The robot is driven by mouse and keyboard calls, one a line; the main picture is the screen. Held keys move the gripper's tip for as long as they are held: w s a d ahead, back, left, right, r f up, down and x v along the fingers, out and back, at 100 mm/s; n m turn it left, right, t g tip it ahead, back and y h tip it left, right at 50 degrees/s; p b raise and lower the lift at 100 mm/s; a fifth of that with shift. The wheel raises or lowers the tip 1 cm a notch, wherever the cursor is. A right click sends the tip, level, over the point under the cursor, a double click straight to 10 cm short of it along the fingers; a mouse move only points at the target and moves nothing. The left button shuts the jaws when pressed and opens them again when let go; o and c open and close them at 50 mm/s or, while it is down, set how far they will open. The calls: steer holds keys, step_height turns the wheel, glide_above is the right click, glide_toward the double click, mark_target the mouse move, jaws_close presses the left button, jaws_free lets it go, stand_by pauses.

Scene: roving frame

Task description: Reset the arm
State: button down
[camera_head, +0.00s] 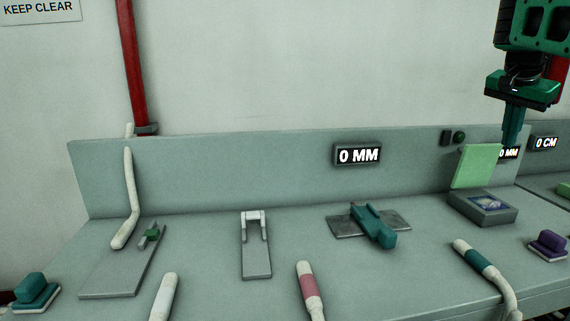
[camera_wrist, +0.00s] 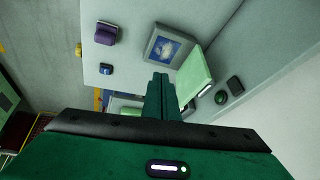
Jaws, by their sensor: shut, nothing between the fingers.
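My gripper (camera_head: 511,130) hangs from the upper right in the head view, pointing down with its teal fingers together and empty. In the wrist view the shut fingers (camera_wrist: 160,82) point toward the grey box (camera_wrist: 173,36) with a blue picture panel and a raised green lid. The same grey box (camera_head: 484,208) and its open green lid (camera_head: 477,166) are below and left of the fingertips in the head view. The fingers appear apart from the lid, though the exact gap is unclear.
The grey bench (camera_head: 215,265) carries a white lever (camera_head: 129,200), a grey slide (camera_head: 256,258), a teal clamp (camera_head: 374,226), a purple block (camera_head: 548,245) and several handles along its front. A display (camera_head: 358,155) is on the back panel. A red pipe (camera_head: 133,60) runs up the wall.

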steer(key=s+a+f+n+g+y, duration=0.1)
steer(key=s+a+f, duration=0.3)
steer(key=s+f, duration=0.5)
steer(key=s+a+f+n+g+y, duration=0.1)
steer(key=s+a+f+n, duration=0.2)
steer(key=s+f, duration=0.6)
steer(key=s+a+f+n+g+y, duration=0.1)
steer(key=s+a+f, duration=0.5)
steer(key=s, duration=1.1)
step_height(320, 180, down, 3)
steer(key=shift+a+r+n+y, duration=0.15)
steer(key=shift+n+y, duration=0.35)
steer(key=shift+n, duration=0.6)
steer(key=shift+w+f, duration=0.3)
steer(key=shift+w, duration=0.3)
